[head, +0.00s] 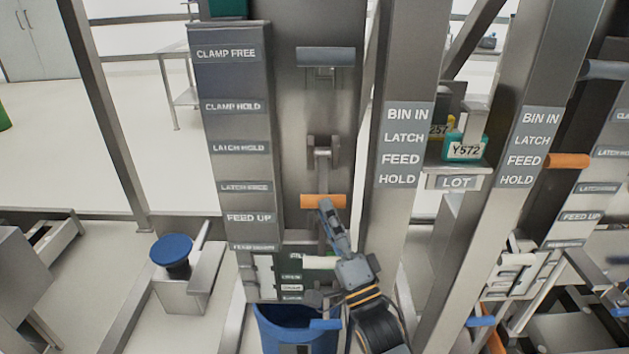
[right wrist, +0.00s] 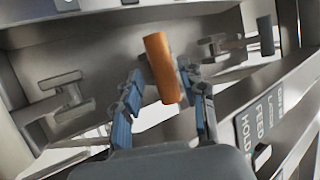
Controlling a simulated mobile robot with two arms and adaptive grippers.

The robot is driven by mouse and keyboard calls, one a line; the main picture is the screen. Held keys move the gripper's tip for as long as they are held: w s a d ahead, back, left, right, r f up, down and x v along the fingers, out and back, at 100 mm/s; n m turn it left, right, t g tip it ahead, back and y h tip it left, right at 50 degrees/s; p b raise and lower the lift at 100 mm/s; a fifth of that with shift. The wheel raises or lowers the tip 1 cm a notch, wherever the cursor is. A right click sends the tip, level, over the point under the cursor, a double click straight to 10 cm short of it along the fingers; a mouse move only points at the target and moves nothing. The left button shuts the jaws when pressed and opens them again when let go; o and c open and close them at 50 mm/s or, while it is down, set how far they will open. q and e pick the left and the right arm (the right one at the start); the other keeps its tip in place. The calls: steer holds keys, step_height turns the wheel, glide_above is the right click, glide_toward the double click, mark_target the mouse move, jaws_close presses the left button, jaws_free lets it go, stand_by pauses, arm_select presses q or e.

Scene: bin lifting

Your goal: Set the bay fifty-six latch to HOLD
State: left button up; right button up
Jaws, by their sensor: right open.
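An orange handle (head: 323,201) sits on a lever on the grey post, just below the height of the LATCH FREE label (head: 244,187) and lower than the LATCH HOLD label (head: 239,148). My right gripper (head: 329,212) reaches up to it from below. In the right wrist view the orange handle (right wrist: 160,62) lies between the open fingers of my right gripper (right wrist: 164,78), with no clear grip on it. I cannot see a bay number fifty-six. My left gripper is not in view.
A grey handle (head: 326,56) is higher on the same post. A label strip (head: 407,145) reads BIN IN, LATCH, FEED, HOLD. A second orange handle (head: 567,160) is on the bay at right. A blue bin (head: 272,330) stands below; a blue round knob (head: 171,250) is at left.

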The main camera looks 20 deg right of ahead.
mark_target(323, 171)
steer(key=p+x, duration=0.1)
steer(key=x, duration=0.6)
steer(key=shift+w, duration=0.1)
jaws_close()
steer(key=shift+f, duration=0.1)
